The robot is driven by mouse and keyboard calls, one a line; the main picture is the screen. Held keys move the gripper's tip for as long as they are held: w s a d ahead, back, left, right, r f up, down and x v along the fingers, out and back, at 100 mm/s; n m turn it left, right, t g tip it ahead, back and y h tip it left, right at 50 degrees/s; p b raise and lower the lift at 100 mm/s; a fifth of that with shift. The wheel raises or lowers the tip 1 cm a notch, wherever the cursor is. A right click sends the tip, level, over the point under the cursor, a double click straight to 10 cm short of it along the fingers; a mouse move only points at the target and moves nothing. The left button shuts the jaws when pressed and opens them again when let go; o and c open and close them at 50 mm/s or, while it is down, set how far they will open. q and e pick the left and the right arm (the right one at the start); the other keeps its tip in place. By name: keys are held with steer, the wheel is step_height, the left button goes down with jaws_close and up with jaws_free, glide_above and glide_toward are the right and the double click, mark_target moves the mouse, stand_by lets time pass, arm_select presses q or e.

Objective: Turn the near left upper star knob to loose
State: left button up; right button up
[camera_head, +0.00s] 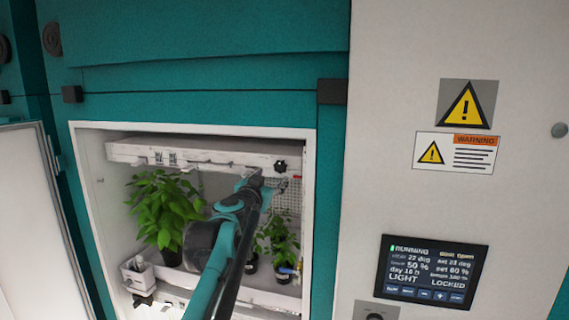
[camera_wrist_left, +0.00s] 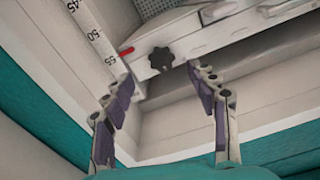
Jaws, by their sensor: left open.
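A black star knob (camera_wrist_left: 161,58) sits on the end of a white bar in the left wrist view. A black knob also shows in the head view (camera_head: 280,166), at the right end of the white upper panel (camera_head: 190,152) inside the open chamber. My left gripper (camera_wrist_left: 160,77) is open, its two purple-padded fingers spread to either side of the knob and a little short of it in the picture; I see no contact. In the head view my left arm reaches into the chamber and its gripper (camera_head: 262,180) is small beside the knob. My right gripper is not in view.
A scale strip (camera_wrist_left: 95,35) and a red pointer (camera_wrist_left: 126,51) lie left of the knob. Potted plants (camera_head: 165,210) (camera_head: 278,240) stand below the panel. The chamber's white frame surrounds my arm. A control screen (camera_head: 433,270) is on the right wall.

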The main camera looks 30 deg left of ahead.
mark_target(280, 167)
arm_select(q)
steer(key=p+x, duration=0.2)
steer(key=x, duration=0.5)
steer(key=shift+w+r, duration=0.15)
steer(key=shift+w, duration=0.15)
steer(key=shift+s+r, duration=0.15)
steer(key=shift+s, duration=0.05)
steer(key=c, duration=1.2)
